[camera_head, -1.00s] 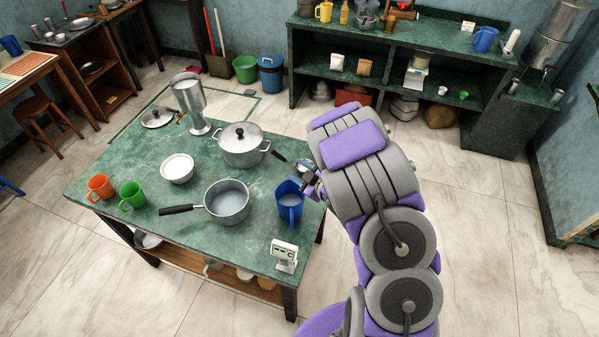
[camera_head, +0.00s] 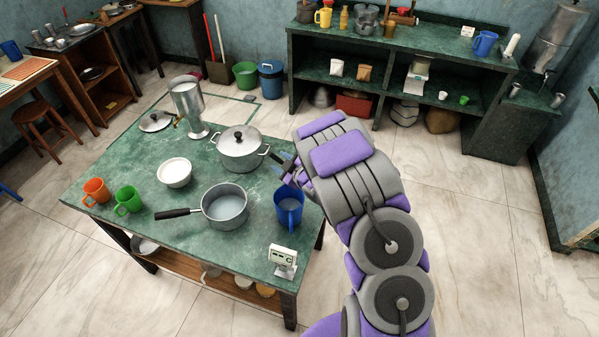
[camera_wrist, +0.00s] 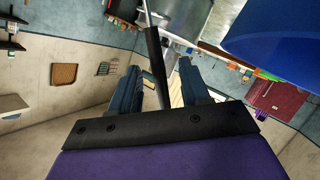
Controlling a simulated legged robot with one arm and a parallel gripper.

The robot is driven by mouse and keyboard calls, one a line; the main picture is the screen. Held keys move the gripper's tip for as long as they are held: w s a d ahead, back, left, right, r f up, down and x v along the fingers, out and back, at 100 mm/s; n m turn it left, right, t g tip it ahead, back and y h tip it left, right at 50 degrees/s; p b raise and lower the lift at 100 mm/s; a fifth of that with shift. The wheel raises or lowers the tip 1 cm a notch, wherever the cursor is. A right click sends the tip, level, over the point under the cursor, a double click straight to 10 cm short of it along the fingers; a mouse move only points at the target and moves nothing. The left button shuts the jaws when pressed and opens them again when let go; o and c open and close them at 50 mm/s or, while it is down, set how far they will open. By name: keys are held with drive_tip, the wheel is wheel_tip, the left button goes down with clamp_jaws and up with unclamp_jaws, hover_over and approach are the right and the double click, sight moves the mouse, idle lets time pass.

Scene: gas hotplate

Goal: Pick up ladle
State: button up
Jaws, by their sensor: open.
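The ladle shows in the wrist view as a black handle (camera_wrist: 156,58) with a thin metal shaft above it. The lower end of the handle lies between the two fingers of my gripper (camera_wrist: 160,85), with a gap on each side. In the head view, the black handle (camera_head: 277,158) shows just left of my gripper (camera_head: 291,172), at the right edge of the table. My gripper is open. The rest of the ladle is hidden by my arm in the head view.
A blue mug (camera_head: 289,212) stands close below my gripper; its blue side (camera_wrist: 275,40) fills the wrist view's upper right. A lidded pot (camera_head: 240,150) is to the left, with a saucepan (camera_head: 225,207) in front. The table (camera_head: 140,238) holds other cups and bowls.

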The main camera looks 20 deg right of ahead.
sight(279, 161)
drive_tip(key=shift+x, duration=1.6)
drive_tip(key=shift+d, duration=0.15)
drive_tip(key=shift+r, duration=0.1)
drive_tip(key=shift+c, duration=0.3)
clamp_jaws()
